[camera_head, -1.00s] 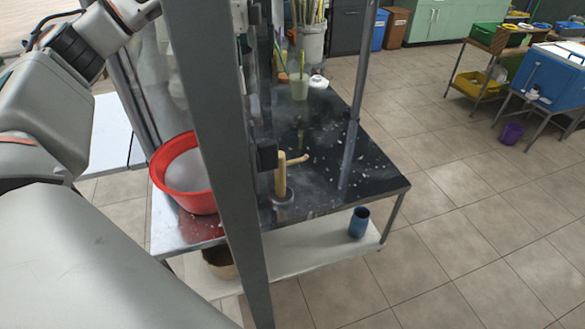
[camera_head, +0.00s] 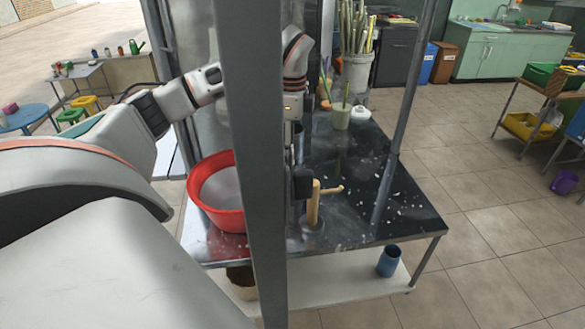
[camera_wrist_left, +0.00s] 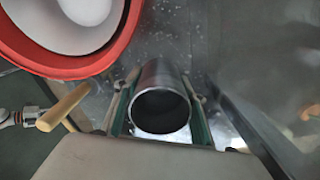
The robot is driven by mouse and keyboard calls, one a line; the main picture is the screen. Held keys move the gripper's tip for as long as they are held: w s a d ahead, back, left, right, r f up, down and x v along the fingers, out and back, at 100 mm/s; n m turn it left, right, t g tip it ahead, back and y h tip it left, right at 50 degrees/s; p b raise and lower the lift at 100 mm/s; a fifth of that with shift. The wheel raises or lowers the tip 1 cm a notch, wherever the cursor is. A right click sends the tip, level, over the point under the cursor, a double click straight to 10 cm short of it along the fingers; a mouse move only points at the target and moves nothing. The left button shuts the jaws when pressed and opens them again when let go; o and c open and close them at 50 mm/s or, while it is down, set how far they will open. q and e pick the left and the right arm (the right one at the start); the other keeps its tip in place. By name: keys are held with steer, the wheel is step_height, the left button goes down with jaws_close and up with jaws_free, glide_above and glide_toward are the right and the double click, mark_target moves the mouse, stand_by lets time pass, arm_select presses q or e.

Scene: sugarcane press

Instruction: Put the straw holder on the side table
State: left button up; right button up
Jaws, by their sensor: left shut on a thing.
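My left gripper (camera_wrist_left: 160,108) is shut around an open-topped metal cylinder (camera_wrist_left: 162,100), which looks dark and empty inside in the left wrist view. I cannot tell whether this cylinder is the straw holder. A pale green cup (camera_head: 341,115) with green straws stands on the dark tabletop (camera_head: 350,165) farther back. Which table is the side table is unclear; a small grey table (camera_head: 88,76) stands at back left. My right gripper is not in view.
A red basin (camera_head: 224,217) sits on the left of the work table and close in the left wrist view (camera_wrist_left: 60,68). A wooden handle (camera_head: 314,203) stands beside the grey post (camera_head: 253,120). A blue cup (camera_head: 388,262) is on the lower shelf.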

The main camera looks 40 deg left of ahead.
arm_select(q)
steer(key=shift+f, duration=3.3)
steer(key=o, duration=1.4)
steer(key=shift+f, duration=0.15)
step_height(320, 180, up, 12)
steer(key=shift+r, duration=0.15)
